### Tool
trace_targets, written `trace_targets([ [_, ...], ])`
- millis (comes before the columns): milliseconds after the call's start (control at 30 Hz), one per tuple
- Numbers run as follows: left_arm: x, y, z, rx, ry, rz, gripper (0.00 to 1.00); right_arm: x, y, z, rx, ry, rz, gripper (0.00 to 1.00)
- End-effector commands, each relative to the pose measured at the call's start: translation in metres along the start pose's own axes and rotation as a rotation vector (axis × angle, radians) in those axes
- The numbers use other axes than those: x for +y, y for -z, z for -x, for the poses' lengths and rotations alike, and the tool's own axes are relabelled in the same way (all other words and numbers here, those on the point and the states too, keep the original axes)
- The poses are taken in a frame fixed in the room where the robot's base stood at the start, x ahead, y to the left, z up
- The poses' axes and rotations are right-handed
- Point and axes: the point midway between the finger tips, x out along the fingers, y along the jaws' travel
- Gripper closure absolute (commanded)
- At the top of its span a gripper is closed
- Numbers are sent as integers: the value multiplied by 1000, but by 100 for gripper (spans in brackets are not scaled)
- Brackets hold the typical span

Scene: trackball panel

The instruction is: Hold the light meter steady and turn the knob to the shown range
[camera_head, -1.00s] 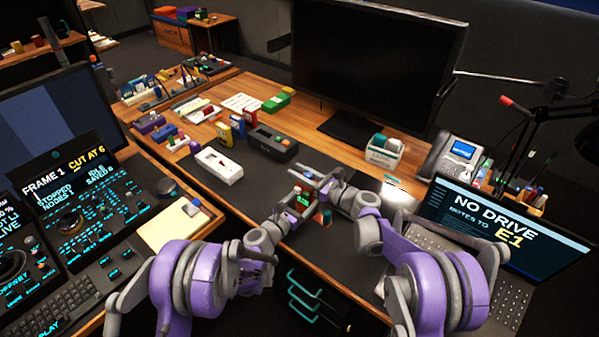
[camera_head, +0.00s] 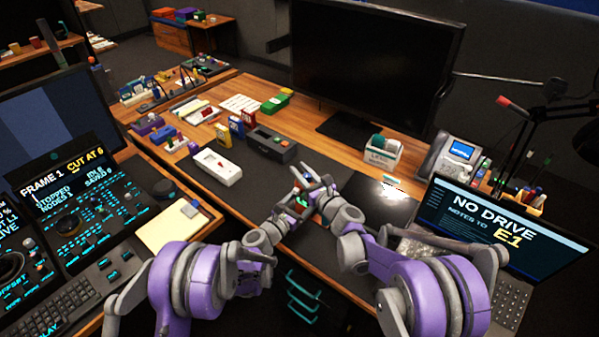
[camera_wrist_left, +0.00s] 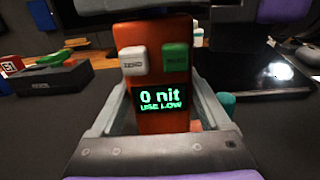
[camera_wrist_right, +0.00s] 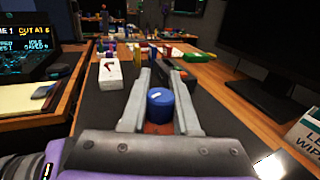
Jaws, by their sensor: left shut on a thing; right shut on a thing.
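The light meter (camera_wrist_left: 156,35) is an orange body between the fingers of my left gripper (camera_wrist_left: 162,88). A white button (camera_wrist_left: 133,60) and a green button (camera_wrist_left: 175,57) sit above the screen. The blue knob (camera_wrist_right: 160,108) has a white mark on top. It sits between the fingers of my right gripper (camera_wrist_right: 158,78), which is shut on it. In the head view both grippers meet near the table's front edge, and the fingers hide most of the meter.
A white box-shaped device (camera_head: 217,167) and a black device (camera_head: 271,145) stand left of the grippers on the dark mat. A monitor (camera_head: 372,60) stands behind. A laptop (camera_head: 490,225) reading "NO DRIVE" is at the right. The mat between the grippers and monitor is clear.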

Motion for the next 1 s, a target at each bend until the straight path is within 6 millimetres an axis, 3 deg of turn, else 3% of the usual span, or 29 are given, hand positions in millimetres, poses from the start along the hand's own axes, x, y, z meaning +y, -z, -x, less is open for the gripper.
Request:
trace_targets([
  [333, -1, 1, 0, 1, 1, -2, 88, -5, -2, 0, -2, 149, -3, 100],
  [867, 0, 1, 0, 2, 0, -3, 88, -6, 0, 1, 4, 174, -1, 100],
  [900, 0, 1, 0, 2, 0, -3, 88, -6, 0, 1, 4, 173, -1, 64],
  [1000, 0, 1, 0, 1, -1, -3, 88, -6, 0, 1, 4, 173, -1, 46],
])
